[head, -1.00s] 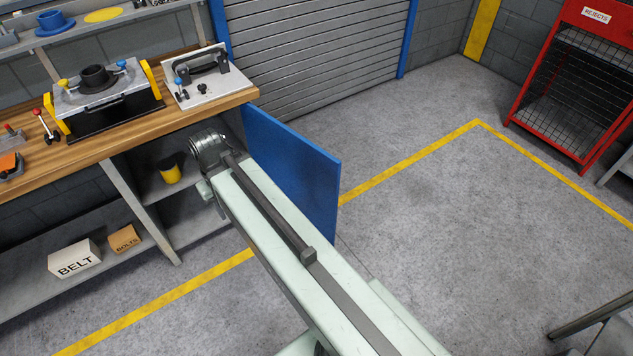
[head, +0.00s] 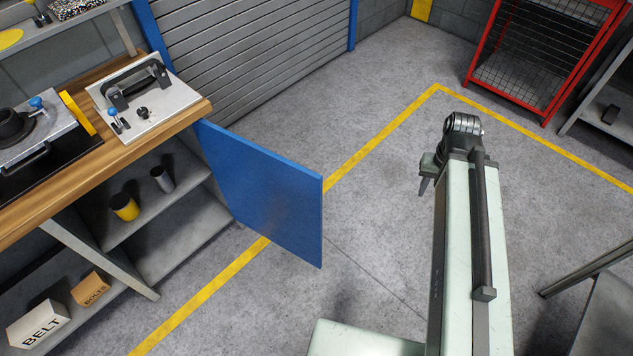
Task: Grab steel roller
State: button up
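A small grey metallic cylinder (head: 162,180), which looks like the steel roller, stands on the upper shelf inside the open cupboard under the bench. It is just right of and behind a yellow cylinder (head: 125,208). My gripper (head: 425,187) is at the far end of my arm, over the open floor, well to the right of the cupboard. Only a dark tip of it shows below the wrist joint; the rest is hidden. I cannot see whether it is open or holds anything.
An open blue door (head: 270,195) juts from the cupboard's right side. The wooden bench (head: 150,145) above carries a clamp fixture (head: 150,100). A BELT box (head: 40,325) and a bolts box (head: 91,288) sit lower. A red cage rack (head: 525,60) stands back right. Floor between is clear.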

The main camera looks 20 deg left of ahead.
aim_at(160, 174)
jog(key=z, duration=0.9)
jog(key=i, duration=3.55)
jog(key=u, duration=4.5)
jog(key=i, duration=1)
jog(key=z, duration=0.05)
